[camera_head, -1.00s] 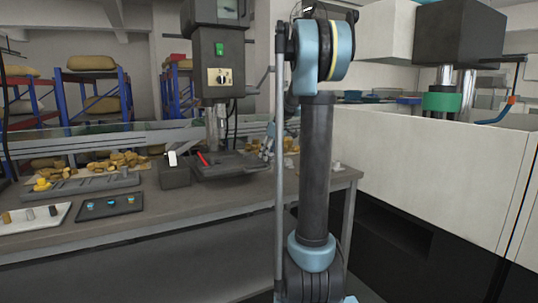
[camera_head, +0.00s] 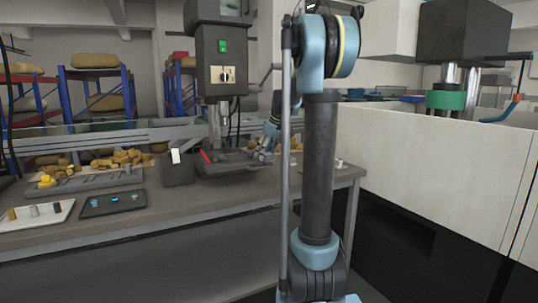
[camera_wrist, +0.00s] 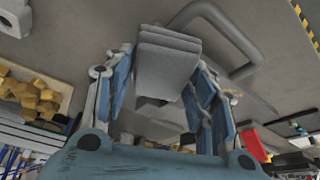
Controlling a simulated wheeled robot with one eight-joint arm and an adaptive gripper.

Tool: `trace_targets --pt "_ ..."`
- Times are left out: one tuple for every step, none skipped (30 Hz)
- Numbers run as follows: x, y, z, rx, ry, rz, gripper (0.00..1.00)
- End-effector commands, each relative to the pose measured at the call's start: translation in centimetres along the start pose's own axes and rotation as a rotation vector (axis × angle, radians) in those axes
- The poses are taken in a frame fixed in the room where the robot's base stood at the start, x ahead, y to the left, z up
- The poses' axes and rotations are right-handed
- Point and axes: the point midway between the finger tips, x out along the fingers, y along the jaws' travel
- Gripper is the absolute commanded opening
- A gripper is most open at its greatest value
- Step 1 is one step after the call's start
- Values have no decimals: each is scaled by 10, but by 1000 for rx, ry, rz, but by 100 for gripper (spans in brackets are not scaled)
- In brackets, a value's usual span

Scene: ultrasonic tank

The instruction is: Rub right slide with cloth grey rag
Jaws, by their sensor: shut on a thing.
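My gripper (camera_wrist: 163,66) shows in the wrist view with its two blue fingers closed on a grey, layered, block-like bundle, which appears to be the grey rag (camera_wrist: 169,52). The rag sits between the fingertips, in front of a bent grey tube (camera_wrist: 222,38). In the head view my gripper (camera_head: 266,144) is small, beside the drill press table, and partly hidden by my arm; the rag cannot be made out there. I cannot tell for sure which part is the right slide, or whether the rag touches anything.
The drill press (camera_head: 222,62) stands on the workbench (camera_head: 150,215). A black tray (camera_head: 112,203) and a white tray (camera_head: 40,215) with small parts lie at the left. A red object (camera_wrist: 253,141) is close to my gripper's right finger in the wrist view. A white-walled machine (camera_head: 440,170) stands at the right.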

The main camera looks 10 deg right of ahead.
Motion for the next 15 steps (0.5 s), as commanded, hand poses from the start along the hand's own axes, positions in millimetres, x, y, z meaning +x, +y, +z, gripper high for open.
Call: trace_targets --pt "0 -3 -1 -1 0 0 32" --pt "0 -3 -2 -1 0 0 32" --pt "0 -4 -2 -1 0 0 32" --pt "1 -4 -2 -1 0 0 32" --pt "1 -5 -2 -1 0 -1 32" --pt "1 -6 -3 -1 0 -1 32" --pt "1 -7 -3 -1 0 -1 32" --pt "2 -9 -3 -2 0 -1 32" --pt "2 -11 -4 -2 0 -1 32" --pt "3 -12 -5 -2 0 -1 32" --pt "3 -14 -5 -2 0 -1 32" --pt "4 -17 -6 -1 0 -1 32" --pt "4 -19 -7 -1 0 -2 32" --pt "5 -21 -8 -1 0 -2 32" --pt "6 -24 -9 -2 0 -2 32"
